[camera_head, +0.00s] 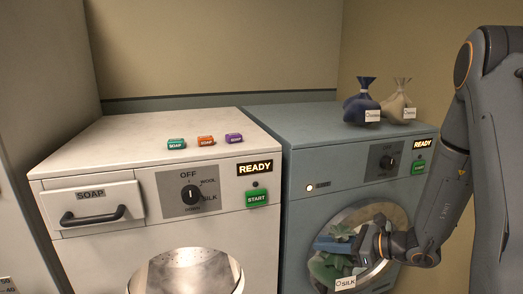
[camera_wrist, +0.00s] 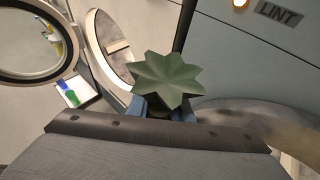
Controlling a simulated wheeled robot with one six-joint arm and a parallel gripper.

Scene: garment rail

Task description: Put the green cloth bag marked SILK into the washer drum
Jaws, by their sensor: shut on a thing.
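My gripper (camera_head: 345,243) is shut on the green cloth bag (camera_head: 331,270), whose white tag reads SILK. In the head view it holds the bag in front of the blue machine's round opening. In the wrist view the bag's pleated green top (camera_wrist: 168,80) stands up between the blue fingers (camera_wrist: 160,112). The white washer (camera_head: 110,165) is at the left, its drum (camera_head: 185,272) showing open at the bottom of the head view. Its dial is marked OFF, WOOL and SILK, and its sign reads READY.
The blue machine (camera_head: 300,125) carries a dark blue bag (camera_head: 361,104) and a beige bag (camera_head: 398,103) on top. Three small soap packs (camera_head: 205,141) lie on the washer. The wrist view shows a round door (camera_wrist: 40,72) swung out left and a LINT label (camera_wrist: 278,12).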

